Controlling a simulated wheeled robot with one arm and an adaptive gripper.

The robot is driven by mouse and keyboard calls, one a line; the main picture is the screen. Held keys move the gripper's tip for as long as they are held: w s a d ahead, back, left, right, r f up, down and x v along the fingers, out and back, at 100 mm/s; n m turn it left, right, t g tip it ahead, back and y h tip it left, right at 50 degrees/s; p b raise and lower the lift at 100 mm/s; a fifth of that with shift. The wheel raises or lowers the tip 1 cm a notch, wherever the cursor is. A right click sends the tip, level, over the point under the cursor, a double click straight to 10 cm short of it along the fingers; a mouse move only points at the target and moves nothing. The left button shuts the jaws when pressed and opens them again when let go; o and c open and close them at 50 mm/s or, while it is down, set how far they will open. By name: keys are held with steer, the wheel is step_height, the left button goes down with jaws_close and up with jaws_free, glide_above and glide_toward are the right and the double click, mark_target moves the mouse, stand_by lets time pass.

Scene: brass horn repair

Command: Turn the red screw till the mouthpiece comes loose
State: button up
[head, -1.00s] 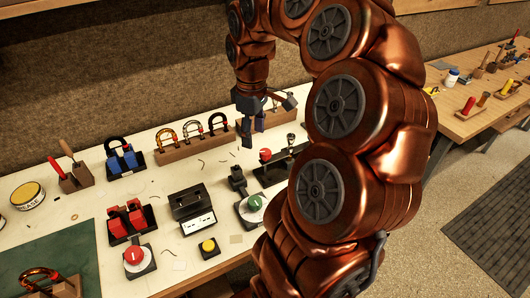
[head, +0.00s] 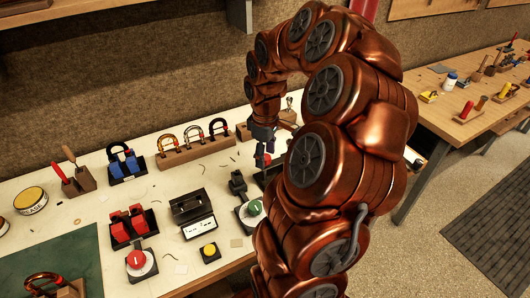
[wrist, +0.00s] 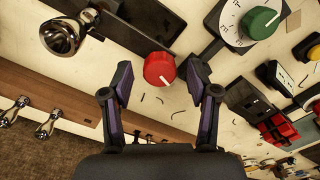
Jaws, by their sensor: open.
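The red screw (wrist: 159,70) shows in the wrist view as a round red knob with a pale mark on its top. It also shows in the head view (head: 264,160), partly behind my gripper. My gripper (wrist: 159,80) is open, with one dark purple finger to each side of the screw. The picture does not settle how far above the screw the fingertips are, and I see no clear contact.
A green-knobbed dial (head: 254,207) stands near the screw. A wooden rack (head: 196,152) with several horseshoe-shaped pieces stands behind.

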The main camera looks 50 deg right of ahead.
steer(key=shift+f, duration=0.2)
jaws_close()
stand_by(0.5)
